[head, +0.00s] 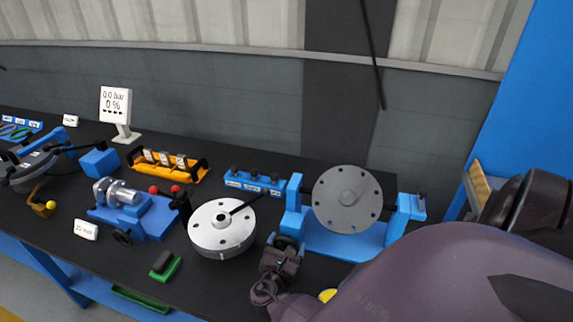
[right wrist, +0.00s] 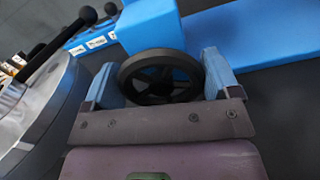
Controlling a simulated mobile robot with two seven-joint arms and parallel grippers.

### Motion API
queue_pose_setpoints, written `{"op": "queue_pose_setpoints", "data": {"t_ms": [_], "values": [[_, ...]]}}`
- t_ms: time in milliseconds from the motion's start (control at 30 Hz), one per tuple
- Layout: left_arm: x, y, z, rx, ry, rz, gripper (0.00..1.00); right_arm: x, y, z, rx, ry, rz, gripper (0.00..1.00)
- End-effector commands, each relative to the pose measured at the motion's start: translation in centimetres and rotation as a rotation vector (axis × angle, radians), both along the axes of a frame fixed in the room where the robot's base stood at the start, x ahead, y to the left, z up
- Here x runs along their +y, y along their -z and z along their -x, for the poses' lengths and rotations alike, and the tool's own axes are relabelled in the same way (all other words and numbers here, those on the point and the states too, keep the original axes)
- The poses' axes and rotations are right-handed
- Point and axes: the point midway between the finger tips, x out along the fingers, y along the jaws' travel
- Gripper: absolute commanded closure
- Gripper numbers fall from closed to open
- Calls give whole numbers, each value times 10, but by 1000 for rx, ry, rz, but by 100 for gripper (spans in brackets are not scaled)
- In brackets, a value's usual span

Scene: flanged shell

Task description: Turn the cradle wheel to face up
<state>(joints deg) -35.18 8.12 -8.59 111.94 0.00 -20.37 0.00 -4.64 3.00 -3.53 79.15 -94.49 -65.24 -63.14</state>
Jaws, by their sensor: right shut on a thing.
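The blue cradle (head: 340,240) stands at the right of the bench and holds a round grey flanged disc (head: 347,199) with a ring of holes. The disc's flat face is turned towards me, steeply tilted. The black spoked cradle wheel (right wrist: 160,78) sits on the cradle's left side. My right gripper (head: 287,243) is at this wheel, and in the right wrist view its two blue-grey fingers (right wrist: 160,82) are at either side of the rim, shut on it. In the head view the gripper mostly hides the wheel. My left gripper is not in view.
A silver round flanged cover (head: 221,228) with a black rod lies close left of my right gripper. A blue rack (head: 254,182) is behind it. A blue vise-like fixture (head: 135,213), an orange tray (head: 167,166) and a display (head: 115,105) stand further left. My right arm hides the bench's right front.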

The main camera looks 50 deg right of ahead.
Motion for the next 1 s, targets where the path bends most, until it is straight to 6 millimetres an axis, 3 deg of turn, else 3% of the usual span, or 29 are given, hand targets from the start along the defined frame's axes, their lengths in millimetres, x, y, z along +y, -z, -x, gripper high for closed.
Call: {"op": "queue_pose_setpoints", "data": {"t_ms": [367,400,500,767,1000], "values": [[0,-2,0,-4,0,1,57,0,0,0,4,1,3,42],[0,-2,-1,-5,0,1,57,0,0,0,4,1,3,13],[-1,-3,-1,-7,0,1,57,0,0,0,4,0,3,0],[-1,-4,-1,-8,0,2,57,2,0,1,4,0,2,0],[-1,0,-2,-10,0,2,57,27,2,14,4,0,0,0]]}}
